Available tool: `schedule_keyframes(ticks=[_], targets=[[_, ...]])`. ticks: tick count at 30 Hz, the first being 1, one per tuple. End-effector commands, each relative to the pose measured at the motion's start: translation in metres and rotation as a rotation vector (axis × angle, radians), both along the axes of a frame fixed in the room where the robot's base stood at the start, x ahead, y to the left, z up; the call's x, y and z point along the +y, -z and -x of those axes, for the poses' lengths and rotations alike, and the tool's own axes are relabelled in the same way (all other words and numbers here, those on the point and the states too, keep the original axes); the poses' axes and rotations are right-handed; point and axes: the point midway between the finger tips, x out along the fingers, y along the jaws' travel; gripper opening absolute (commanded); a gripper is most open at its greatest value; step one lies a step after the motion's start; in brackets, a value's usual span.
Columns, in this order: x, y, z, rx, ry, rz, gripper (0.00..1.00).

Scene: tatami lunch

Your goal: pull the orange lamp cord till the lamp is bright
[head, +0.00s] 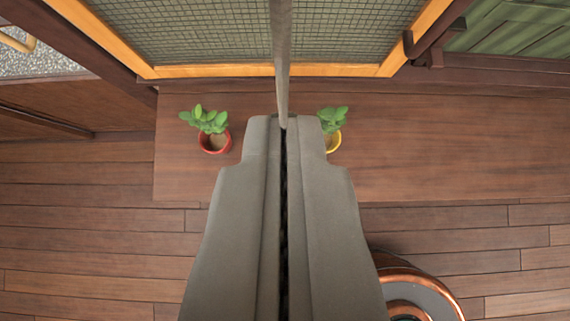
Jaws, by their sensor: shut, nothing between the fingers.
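My gripper (284,122) is in the middle of the head view, its two grey fingers side by side and shut, with only a thin dark seam between them. Nothing shows held between the fingers. A narrow grey-brown strip (282,60) runs from the top edge down to the fingertips; I cannot tell what it is or whether it touches them. No orange cord and no lamp show in this view.
A red pot (215,143) with a green plant stands left of the fingertips on a wooden step (440,150). A yellow pot (333,143) with a plant stands right, partly hidden. Beyond is an orange-framed mesh panel (180,35). Bare plank floor (90,240) lies left.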

Motion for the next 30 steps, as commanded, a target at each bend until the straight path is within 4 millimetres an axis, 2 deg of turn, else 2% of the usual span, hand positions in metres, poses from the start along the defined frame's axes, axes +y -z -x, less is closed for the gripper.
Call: schedule_keyframes(ticks=[15,21,30], targets=[[0.007,-0.058,0.059,-0.002,-0.005,-0.002,0.00],[0.007,-0.067,0.068,-0.002,-0.003,-0.001,0.00],[0.007,-0.068,0.069,-0.002,-0.003,-0.001,0.00]])
